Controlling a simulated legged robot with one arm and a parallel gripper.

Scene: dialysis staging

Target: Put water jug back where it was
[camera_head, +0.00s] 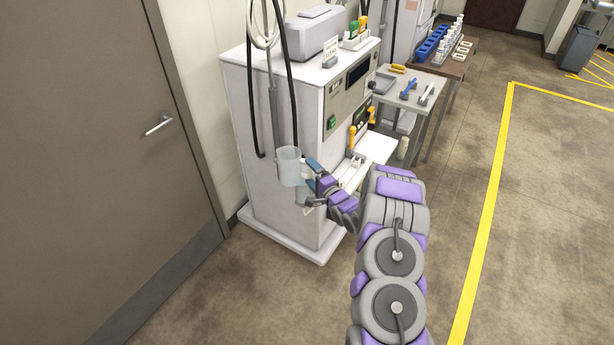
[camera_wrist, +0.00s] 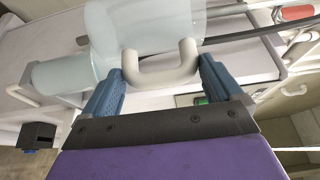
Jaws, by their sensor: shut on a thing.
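The water jug (camera_head: 290,167) is pale blue and translucent. It looks upright in the head view, in front of the white machine's lower left part. In the wrist view the jug (camera_wrist: 145,22) fills the top centre, with its white handle (camera_wrist: 163,76) between the blue fingers. My gripper (camera_head: 311,173) is shut on that handle. A second pale blue vessel (camera_wrist: 62,74) with a white handle lies left of the jug in the wrist view. In the head view this second vessel (camera_head: 303,195) shows just below the jug, partly hidden by it and my gripper. Contact under the jug cannot be told.
The white machine (camera_head: 285,190) has a low white shelf (camera_head: 378,149) and hanging black hoses (camera_head: 252,100). A small table (camera_head: 411,91) with tools stands behind it. A grey door (camera_head: 95,150) is at left. The floor (camera_head: 540,200) at right is clear.

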